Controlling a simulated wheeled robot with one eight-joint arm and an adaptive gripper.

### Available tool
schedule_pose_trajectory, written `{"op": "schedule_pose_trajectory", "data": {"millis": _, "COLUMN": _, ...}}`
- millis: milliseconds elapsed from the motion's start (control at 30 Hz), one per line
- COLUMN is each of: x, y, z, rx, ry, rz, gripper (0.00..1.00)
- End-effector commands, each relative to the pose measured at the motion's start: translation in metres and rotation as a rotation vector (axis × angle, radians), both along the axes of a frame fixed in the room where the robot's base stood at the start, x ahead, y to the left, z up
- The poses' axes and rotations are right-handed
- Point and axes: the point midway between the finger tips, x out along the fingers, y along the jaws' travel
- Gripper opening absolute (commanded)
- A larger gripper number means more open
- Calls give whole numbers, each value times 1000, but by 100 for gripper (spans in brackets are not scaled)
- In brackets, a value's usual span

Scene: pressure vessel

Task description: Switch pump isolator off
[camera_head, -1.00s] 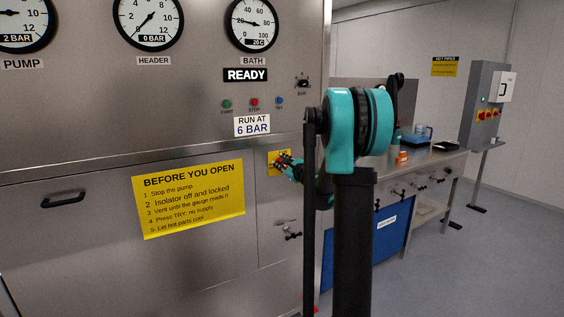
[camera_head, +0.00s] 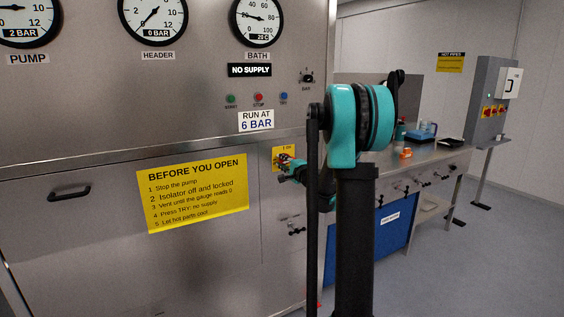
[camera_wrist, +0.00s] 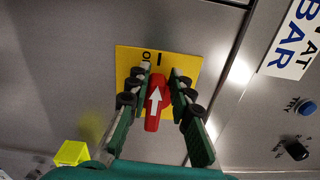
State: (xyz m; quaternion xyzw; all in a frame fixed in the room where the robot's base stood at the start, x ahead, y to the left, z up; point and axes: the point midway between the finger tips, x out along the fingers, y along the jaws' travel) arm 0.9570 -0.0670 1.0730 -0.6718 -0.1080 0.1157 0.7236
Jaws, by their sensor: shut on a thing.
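The pump isolator is a red handle with a white arrow (camera_wrist: 154,108) on a yellow plate (camera_wrist: 128,63), seen in the wrist view. The arrow points up the picture toward the plate's printed marks, which read "O" and "I". My gripper (camera_wrist: 157,90) is shut on the red handle, with a finger on each side. In the head view my gripper (camera_head: 286,163) reaches the yellow plate (camera_head: 277,154), and mostly hides the handle. The display (camera_head: 250,70) above the plate reads "NO SUPPLY".
The yellow "BEFORE YOU OPEN" sign (camera_head: 195,192) is left of the isolator. Start, stop and try buttons (camera_head: 258,98) sit above it. A valve handle (camera_head: 296,228) is below. A workbench (camera_head: 425,160) stands to the right, with open floor beyond.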

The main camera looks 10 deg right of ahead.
Motion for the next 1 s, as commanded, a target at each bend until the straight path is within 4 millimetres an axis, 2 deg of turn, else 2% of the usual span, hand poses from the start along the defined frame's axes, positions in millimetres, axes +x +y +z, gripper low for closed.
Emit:
{"op": "schedule_pose_trajectory", "data": {"millis": 33, "x": 0, "y": -5, "z": -2, "rx": -20, "ry": -5, "rz": -10, "gripper": 0}}
{"op": "schedule_pose_trajectory", "data": {"millis": 300, "x": 1, "y": -6, "z": -3, "rx": -80, "ry": -24, "rz": -14, "gripper": 0}}
{"op": "schedule_pose_trajectory", "data": {"millis": 733, "x": 2, "y": -8, "z": -3, "rx": -88, "ry": -28, "rz": -16, "gripper": 0}}
{"op": "schedule_pose_trajectory", "data": {"millis": 767, "x": 2, "y": -8, "z": -3, "rx": -88, "ry": -28, "rz": -16, "gripper": 16}}
{"op": "schedule_pose_trajectory", "data": {"millis": 800, "x": 2, "y": -8, "z": -2, "rx": -88, "ry": -28, "rz": -16, "gripper": 21}}
{"op": "schedule_pose_trajectory", "data": {"millis": 933, "x": 2, "y": -8, "z": -2, "rx": -88, "ry": -28, "rz": -15, "gripper": 36}}
{"op": "schedule_pose_trajectory", "data": {"millis": 1000, "x": 2, "y": -8, "z": -2, "rx": -88, "ry": -28, "rz": -15, "gripper": 36}}
